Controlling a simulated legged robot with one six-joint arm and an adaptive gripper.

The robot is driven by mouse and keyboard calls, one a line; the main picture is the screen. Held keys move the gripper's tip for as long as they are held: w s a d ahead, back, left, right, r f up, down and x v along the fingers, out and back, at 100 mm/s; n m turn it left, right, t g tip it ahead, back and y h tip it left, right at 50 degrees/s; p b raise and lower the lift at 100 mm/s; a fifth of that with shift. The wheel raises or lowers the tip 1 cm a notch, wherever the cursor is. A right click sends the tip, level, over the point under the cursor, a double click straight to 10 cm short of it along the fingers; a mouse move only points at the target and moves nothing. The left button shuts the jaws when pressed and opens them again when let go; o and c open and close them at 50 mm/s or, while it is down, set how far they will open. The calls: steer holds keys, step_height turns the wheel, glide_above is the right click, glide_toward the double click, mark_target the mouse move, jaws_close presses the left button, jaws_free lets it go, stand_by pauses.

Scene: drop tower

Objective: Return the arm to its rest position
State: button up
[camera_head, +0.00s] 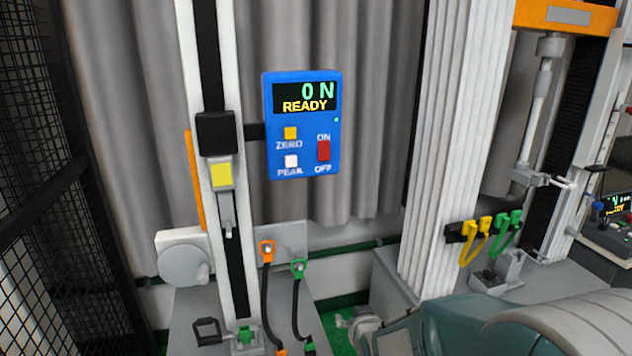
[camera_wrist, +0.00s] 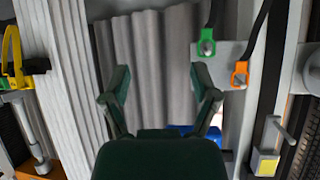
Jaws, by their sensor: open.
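My gripper (camera_wrist: 162,97) shows in the wrist view with its two dark green fingers spread wide apart. Nothing is between them; grey curtain shows behind the gap. In the head view a teal and grey part of my arm (camera_head: 560,322) fills the lower right corner, low in front of the towers. My fingertips cannot be made out clearly there.
A blue force meter (camera_head: 302,155) reads "0 N READY" beside the left tower (camera_head: 192,60). Orange (camera_head: 267,249) and green (camera_head: 299,266) cable clips hang below it. A ribbed white column (camera_head: 437,130) stands right of centre. Black mesh fence (camera_head: 60,200) borders the left.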

steer(key=s+d+r+g, duration=0.2)
steer(key=s+r, duration=0.2)
steer(key=s, duration=0.4)
steer(key=s+d+r+m+g+h, duration=0.1)
steer(key=s+r, duration=0.3)
steer(key=s, duration=0.4)
steer(key=s+d+r+g, duration=0.2)
steer(key=s+d+r, duration=0.2)
steer(key=s, duration=0.5)
steer(key=shift+g+h, duration=0.3)
steer(key=shift+g, duration=0.1)
steer(key=shift+d, duration=0.1)
stand_by(1.2)
